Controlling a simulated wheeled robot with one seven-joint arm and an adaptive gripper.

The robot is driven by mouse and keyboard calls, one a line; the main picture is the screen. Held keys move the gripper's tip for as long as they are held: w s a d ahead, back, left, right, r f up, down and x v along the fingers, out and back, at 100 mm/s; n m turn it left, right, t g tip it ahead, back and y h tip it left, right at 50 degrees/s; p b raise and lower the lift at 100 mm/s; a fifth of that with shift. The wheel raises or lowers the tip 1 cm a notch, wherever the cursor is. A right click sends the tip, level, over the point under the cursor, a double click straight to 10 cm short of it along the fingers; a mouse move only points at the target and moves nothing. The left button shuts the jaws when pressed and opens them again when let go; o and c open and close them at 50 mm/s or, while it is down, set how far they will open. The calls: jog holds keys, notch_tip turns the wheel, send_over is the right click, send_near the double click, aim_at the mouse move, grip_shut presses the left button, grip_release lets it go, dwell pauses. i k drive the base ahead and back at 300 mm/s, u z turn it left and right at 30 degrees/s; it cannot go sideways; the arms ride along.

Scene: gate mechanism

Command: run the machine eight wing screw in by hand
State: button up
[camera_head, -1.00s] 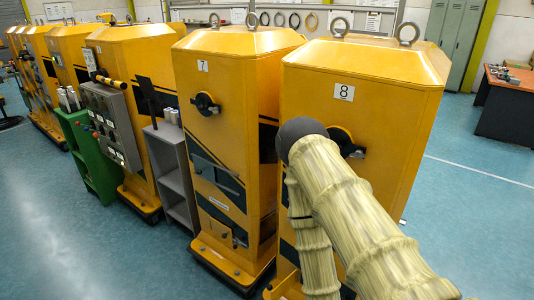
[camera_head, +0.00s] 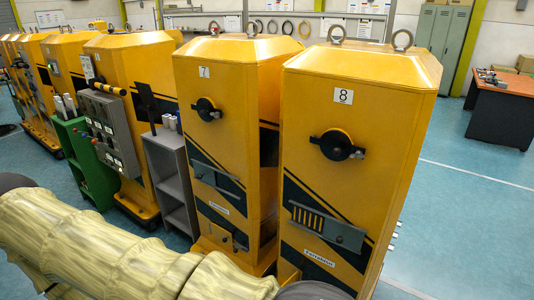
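Machine eight (camera_head: 396,165) is the yellow cabinet at the right, with an "8" label near its top. On its front face is a black wing screw (camera_head: 337,145) with two wings, lying roughly level. How deep the screw sits cannot be told. Below it is a grey slotted plate (camera_head: 328,226). My arm (camera_head: 130,245), in a pale ribbed cover, crosses the lower left of the picture in front of the machines. My gripper is not in view.
Machine seven (camera_head: 225,135), with its own black knob (camera_head: 207,109), stands close on the left. A grey shelf unit (camera_head: 169,170), a green cabinet (camera_head: 82,165) and more yellow machines stand farther left. The blue floor (camera_head: 465,220) to the right is clear, up to a desk (camera_head: 502,110).

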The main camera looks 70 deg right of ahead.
aim_at(358, 155)
jog(key=u, duration=0.6)
jog(key=k, duration=1.8)
jog(key=z, duration=1.5)
